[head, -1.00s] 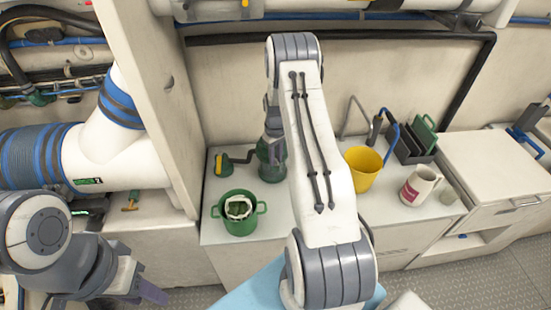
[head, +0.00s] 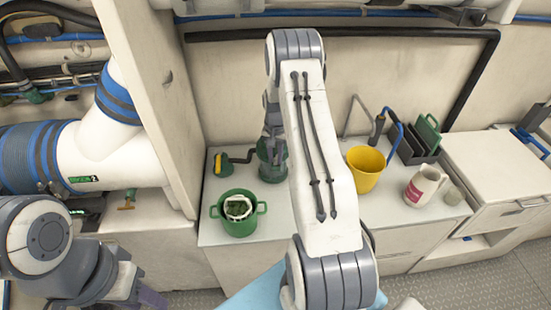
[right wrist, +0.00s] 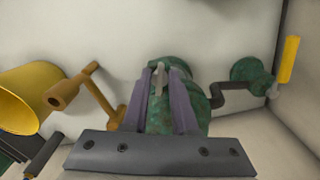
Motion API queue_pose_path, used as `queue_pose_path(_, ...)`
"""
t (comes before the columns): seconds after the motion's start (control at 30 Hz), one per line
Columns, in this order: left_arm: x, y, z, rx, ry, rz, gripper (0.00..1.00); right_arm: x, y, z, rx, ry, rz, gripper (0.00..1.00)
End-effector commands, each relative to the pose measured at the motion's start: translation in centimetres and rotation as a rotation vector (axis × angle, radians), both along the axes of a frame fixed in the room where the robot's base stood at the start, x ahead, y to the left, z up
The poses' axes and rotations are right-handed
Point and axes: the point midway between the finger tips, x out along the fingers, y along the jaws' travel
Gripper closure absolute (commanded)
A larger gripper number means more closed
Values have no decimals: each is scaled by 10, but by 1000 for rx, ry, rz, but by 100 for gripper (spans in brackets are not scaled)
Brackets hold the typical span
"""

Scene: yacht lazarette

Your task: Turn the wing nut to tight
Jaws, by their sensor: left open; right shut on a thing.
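A light grey wing nut (right wrist: 159,78) stands upright on a mottled green device (right wrist: 160,118) in the right wrist view. My right gripper (right wrist: 158,82) is around the nut from above, with one finger on each side, and is shut on it. In the head view the green device (head: 272,162) stands on the counter, and my right gripper (head: 273,130) is just above it. The nut is too small and hidden to make out there. My left gripper (head: 150,298) is open at the bottom left edge, away from the device and partly cut off.
A crank with a yellow handle (head: 218,163) reaches left from the device. A green pot (head: 239,226) stands in front. A wall panel (head: 160,100) rises at left.

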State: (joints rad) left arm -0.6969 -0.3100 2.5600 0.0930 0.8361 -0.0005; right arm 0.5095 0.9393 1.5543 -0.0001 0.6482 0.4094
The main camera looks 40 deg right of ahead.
Motion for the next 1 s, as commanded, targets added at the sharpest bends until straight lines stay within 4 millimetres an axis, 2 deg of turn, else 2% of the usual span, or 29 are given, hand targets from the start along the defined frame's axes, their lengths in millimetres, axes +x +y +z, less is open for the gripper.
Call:
queue_pose_path(0.5, 0, 0, -9, 0, 0, 0, 58, 2, 1, 0, -1, -1, -405, 100)
queue_pose_path(1.0, 0, 0, -10, 0, 0, 0, 58, 3, 1, 1, 0, -1, -532, 100)
